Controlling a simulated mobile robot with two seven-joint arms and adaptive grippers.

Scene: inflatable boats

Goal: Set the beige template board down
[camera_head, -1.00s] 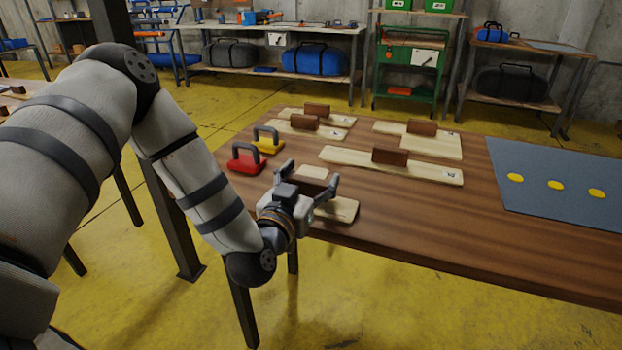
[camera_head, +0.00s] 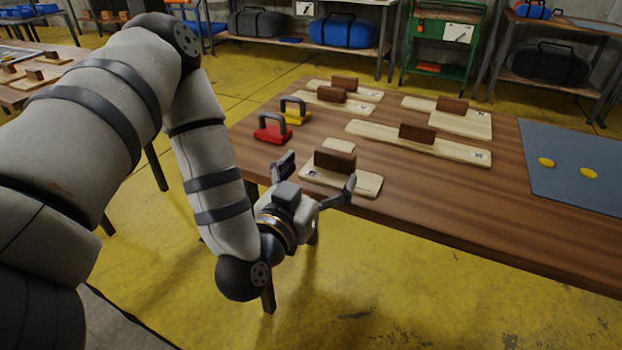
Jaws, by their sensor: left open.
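Several beige template boards with brown block handles lie on the brown wooden table. The nearest beige template board (camera_head: 366,186) lies flat near the table's front left edge, with its brown handle (camera_head: 335,160) standing up on it. My left gripper (camera_head: 318,180) is open, its two fingers spread on the near side of this board. The fingers look apart from the handle, and nothing is between them. The gripper hides part of the board's near left side. My right gripper is not in view.
A red handled block (camera_head: 271,134) and a yellow one (camera_head: 295,116) stand at the table's left. A long board (camera_head: 450,150) and other boards lie behind. A blue-grey mat (camera_head: 570,165) with yellow discs covers the right. The front right of the wooden table (camera_head: 480,230) is bare.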

